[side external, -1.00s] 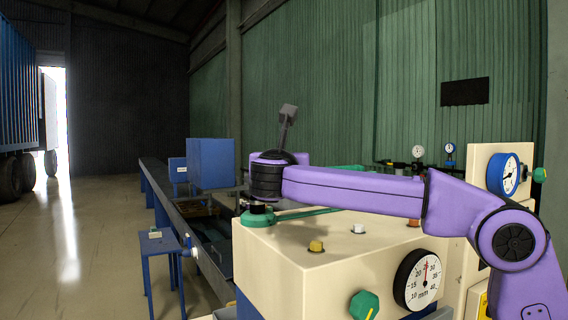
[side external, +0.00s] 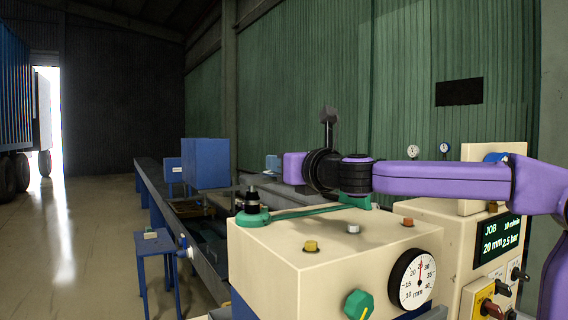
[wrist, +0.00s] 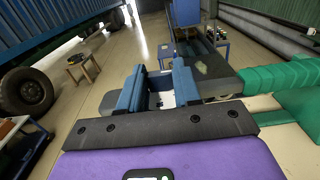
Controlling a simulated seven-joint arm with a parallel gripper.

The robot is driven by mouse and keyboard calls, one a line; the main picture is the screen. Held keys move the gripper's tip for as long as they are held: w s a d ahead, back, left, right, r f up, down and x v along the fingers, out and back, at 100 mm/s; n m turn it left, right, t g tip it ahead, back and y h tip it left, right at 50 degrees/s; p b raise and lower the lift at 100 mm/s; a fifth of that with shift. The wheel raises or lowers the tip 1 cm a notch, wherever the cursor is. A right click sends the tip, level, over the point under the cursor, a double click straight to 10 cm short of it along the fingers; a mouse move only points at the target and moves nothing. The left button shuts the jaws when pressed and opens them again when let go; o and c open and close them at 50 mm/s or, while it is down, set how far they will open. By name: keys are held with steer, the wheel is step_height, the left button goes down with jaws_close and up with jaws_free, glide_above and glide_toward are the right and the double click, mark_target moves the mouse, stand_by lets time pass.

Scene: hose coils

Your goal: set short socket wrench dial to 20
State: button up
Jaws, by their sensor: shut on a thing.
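The dial (side external: 415,280) marked mm has a white face and black rim on the front of the cream box (side external: 290,275). Its red pointer stands near the top, between 20 and 30. A green knob (side external: 359,305) sits to its lower left. A green flat arm (side external: 300,211) with a black-topped hub (side external: 251,199) lies on the box. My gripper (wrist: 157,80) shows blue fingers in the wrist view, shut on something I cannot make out. It is raised behind the box in the side view (side external: 272,162). I cannot identify a socket wrench.
A green ribbed piece (wrist: 285,76) lies right of my fingers. Yellow (side external: 311,246) and white (side external: 353,228) studs stand on the box.

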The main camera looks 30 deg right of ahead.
stand_by(0.4)
steer(key=o, duration=1.1)
steer(key=shift+c, duration=0.2)
steer(key=shift+s, duration=0.1)
steer(key=s, duration=1.7)
steer(key=shift+d, duration=0.15)
steer(key=shift+s, duration=0.1)
